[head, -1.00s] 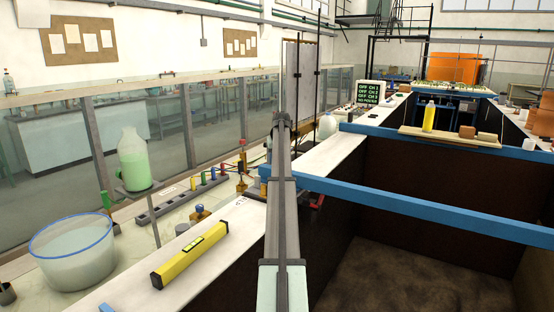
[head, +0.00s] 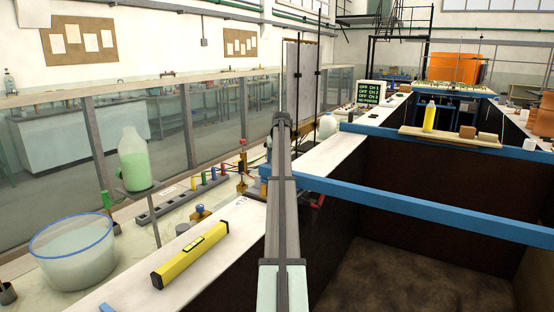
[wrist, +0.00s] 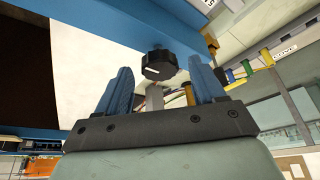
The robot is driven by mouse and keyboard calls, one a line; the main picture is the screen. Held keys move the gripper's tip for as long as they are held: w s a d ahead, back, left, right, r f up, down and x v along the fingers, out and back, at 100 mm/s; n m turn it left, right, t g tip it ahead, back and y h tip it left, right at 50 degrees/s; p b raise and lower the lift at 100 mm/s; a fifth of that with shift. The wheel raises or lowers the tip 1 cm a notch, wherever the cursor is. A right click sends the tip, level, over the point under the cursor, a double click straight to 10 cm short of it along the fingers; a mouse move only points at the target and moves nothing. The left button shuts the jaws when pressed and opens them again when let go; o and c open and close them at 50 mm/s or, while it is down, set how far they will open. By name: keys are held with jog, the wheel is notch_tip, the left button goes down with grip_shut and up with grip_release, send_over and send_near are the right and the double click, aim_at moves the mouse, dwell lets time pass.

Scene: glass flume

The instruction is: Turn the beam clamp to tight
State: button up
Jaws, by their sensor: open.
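The beam clamp's black knob (wrist: 160,65), with a white mark on its rim, shows in the wrist view under the blue beam (wrist: 100,22). A pale grey stem or post shows below the knob in that picture. My gripper (wrist: 160,80) is open, with one blue finger on each side of the knob's line. The knob appears just beyond the fingertips, and I see no clear contact. In the head view the blue beam (head: 430,209) crosses the flume, and my arm hides the clamp and the gripper.
A yellow spirit level (head: 190,255) lies on the white ledge at the left. A clear tub (head: 75,255) and a bottle of green liquid (head: 134,165) stand left of it. A second blue beam (head: 400,138) crosses farther back. The flume's inside is open at the right.

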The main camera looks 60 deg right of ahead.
jog(key=v, duration=1.3)
jog(key=shift+r, duration=0.25)
jog(key=shift+s, duration=0.1)
